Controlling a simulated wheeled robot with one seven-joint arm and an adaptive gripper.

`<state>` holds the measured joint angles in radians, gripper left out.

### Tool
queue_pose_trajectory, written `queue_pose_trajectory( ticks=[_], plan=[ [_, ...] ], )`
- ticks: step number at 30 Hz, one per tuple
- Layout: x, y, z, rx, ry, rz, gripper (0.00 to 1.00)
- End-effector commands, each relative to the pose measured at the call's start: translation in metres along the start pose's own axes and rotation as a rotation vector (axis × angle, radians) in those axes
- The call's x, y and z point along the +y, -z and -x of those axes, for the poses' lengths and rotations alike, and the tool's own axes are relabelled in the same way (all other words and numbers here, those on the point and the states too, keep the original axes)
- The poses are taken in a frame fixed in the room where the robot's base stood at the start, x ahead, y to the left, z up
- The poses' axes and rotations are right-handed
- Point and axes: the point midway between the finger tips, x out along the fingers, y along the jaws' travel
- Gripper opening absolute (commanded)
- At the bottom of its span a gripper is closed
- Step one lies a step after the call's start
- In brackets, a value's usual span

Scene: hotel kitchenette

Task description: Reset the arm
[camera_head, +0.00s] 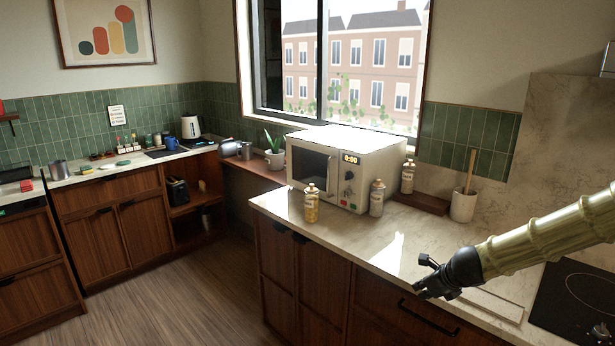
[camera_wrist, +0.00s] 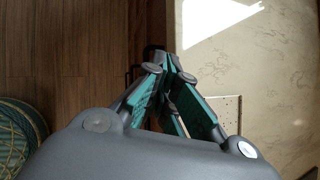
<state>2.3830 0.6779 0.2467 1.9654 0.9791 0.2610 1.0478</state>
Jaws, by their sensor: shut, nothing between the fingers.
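My arm reaches in from the right in the head view. My gripper (camera_head: 424,286) is at its end, over the front edge of the marble counter near the hob. In the wrist view my gripper (camera_wrist: 168,52) has its teal-lined fingers together at the tips, with nothing between them. The fingertips point along the counter's front edge, with the wooden floor on one side and the pale counter on the other. No object is touching the gripper.
The counter (camera_head: 375,230) holds a white microwave (camera_head: 361,165), a yellow-filled bottle (camera_head: 311,205), two more bottles (camera_head: 377,199), (camera_head: 408,177) and a utensil crock (camera_head: 463,205). A black hob (camera_head: 575,300) lies at the right. The wooden floor (camera_head: 190,295) is clear.

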Motion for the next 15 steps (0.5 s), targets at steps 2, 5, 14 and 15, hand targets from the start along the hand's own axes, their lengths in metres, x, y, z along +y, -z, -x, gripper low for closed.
queue_pose_trajectory(
  ticks=[2, 5, 14, 15],
  plan=[
    [0.013, 0.017, -0.007, 0.034, -0.005, 0.073, 0.0],
    [0.033, 0.042, -0.017, 0.08, -0.013, 0.19, 0.0],
    [0.129, 0.163, -0.059, 0.271, -0.134, 0.795, 0.0],
    [0.143, 0.182, -0.061, 0.291, -0.162, 0.887, 0.0]
  ],
)
